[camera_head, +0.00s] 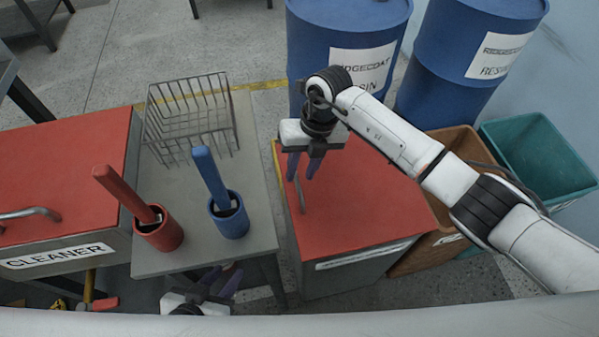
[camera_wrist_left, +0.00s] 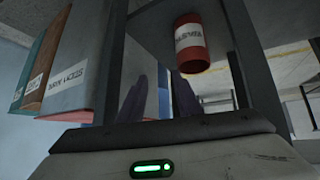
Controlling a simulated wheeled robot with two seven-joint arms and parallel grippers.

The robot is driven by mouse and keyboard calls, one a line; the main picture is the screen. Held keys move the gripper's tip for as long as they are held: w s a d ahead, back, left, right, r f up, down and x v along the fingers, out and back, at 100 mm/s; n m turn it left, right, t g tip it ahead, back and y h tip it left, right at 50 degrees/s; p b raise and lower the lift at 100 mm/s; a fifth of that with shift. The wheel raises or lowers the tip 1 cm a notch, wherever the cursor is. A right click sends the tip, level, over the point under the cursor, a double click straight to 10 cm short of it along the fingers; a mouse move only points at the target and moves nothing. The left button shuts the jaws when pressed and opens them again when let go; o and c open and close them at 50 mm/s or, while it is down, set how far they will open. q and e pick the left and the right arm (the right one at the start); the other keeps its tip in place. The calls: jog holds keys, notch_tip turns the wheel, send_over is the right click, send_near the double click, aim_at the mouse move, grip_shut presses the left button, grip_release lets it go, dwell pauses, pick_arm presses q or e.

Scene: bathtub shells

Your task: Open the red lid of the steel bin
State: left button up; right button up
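A steel bin (camera_head: 350,272) with a flat red lid (camera_head: 365,195) stands right of the grey table. The lid lies flat and has a bar handle (camera_head: 301,195) near its left edge. My right gripper (camera_head: 301,175) is open above that handle, fingers pointing down on either side of its far end; I cannot tell if they touch it. A second red-lidded bin, labelled CLEANER (camera_head: 60,257), stands at the far left with its lid flat. My left gripper (camera_head: 220,283) is low at the table's front edge. Its fingers (camera_wrist_left: 160,100) are apart and empty in the left wrist view.
The grey table (camera_head: 180,262) holds a wire basket (camera_head: 190,115), a red holder (camera_head: 160,232) and a blue holder (camera_head: 230,217), both with handled tools. Blue drums (camera_head: 345,25) stand behind the bin. Brown (camera_head: 450,145) and teal (camera_head: 535,150) open bins stand right, under my right arm.

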jog(key=shift+a+f, duration=0.2)
jog(key=shift+f, duration=0.85)
grip_shut()
pick_arm(q)
jog(key=shift+w+r, duration=0.25)
jog(key=shift+w, duration=0.25)
